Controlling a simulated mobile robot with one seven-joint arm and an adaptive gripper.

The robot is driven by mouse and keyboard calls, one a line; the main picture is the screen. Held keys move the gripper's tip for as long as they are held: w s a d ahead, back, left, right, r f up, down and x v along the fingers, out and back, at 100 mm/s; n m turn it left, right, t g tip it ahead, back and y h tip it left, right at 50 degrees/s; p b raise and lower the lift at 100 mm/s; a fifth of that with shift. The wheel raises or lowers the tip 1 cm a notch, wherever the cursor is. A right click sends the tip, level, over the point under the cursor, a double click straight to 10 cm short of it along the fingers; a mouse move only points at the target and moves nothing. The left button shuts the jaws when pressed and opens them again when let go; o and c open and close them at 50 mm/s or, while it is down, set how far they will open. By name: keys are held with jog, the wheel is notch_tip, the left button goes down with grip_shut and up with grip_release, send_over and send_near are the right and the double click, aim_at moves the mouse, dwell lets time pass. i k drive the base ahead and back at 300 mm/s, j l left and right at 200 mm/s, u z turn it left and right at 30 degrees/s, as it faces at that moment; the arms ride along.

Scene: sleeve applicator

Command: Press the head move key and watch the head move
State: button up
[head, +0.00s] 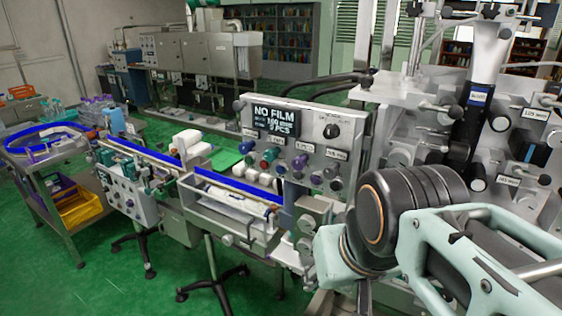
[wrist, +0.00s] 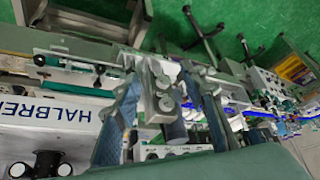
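A grey control panel (head: 312,140) stands in the middle of the head view. Its dark display (head: 276,118) reads "NO FILM" above smaller text. Beside and below it are a black knob (head: 331,131) and several coloured buttons, among them green, red, blue and purple. Their labels are too small to read, so I cannot tell which one is the head move key. In the wrist view my gripper (wrist: 163,88) is open, its two blue-padded fingers apart with machine parts visible beyond them. Contact is not evident. My arm hides part of the machine in the head view.
A conveyor with blue guides (head: 238,190) runs left from the panel to a trolley (head: 45,165) with a yellow bin (head: 82,208). Machine columns and knobs crowd the right. The green floor (head: 100,285) is clear at the front left.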

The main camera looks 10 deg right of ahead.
aim_at(335, 185)
jog(key=k+z, duration=0.2)
jog(key=z, duration=0.2)
jog(key=k+z, duration=0.35)
jog(key=l+z, duration=0.15)
jog(key=z, duration=0.25)
jog(key=k, duration=0.05)
